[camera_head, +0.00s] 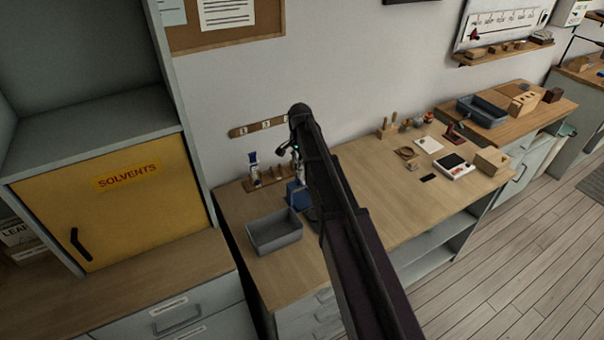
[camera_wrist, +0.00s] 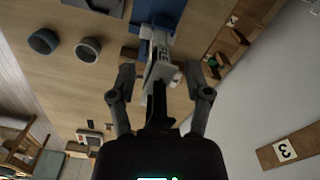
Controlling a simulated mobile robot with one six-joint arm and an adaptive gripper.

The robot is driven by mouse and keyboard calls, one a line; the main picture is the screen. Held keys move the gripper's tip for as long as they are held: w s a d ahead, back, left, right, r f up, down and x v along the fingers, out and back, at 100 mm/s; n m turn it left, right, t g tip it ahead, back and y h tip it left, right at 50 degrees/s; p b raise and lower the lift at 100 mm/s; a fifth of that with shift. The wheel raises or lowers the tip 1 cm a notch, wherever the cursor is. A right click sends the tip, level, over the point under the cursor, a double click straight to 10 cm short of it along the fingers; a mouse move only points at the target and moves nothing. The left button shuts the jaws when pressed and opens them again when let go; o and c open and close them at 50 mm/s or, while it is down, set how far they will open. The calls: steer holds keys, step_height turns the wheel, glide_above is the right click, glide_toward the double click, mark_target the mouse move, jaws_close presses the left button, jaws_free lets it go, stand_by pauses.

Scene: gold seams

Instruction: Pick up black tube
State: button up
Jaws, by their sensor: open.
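In the wrist view a slim upright-looking item with a pale, lettered label (camera_wrist: 161,62) lies between the two fingers of my gripper (camera_wrist: 163,92). A narrow black part (camera_wrist: 157,105) runs from it toward my palm; I cannot tell whether this is the black tube. The fingers stand apart on either side, with no clear contact. A blue object (camera_wrist: 158,12) is just beyond the label. In the head view my dark arm reaches over the bench's left end and hides most of my gripper; a blue object (camera_head: 297,194) shows beside it.
A grey bin (camera_head: 274,232) stands on the bench (camera_head: 372,188), left of my arm. A rack with a blue-and-white bottle (camera_head: 254,172) is near the wall.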

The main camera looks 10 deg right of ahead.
steer(key=shift+f, duration=0.2)
stand_by(0.5)
jaws_close()
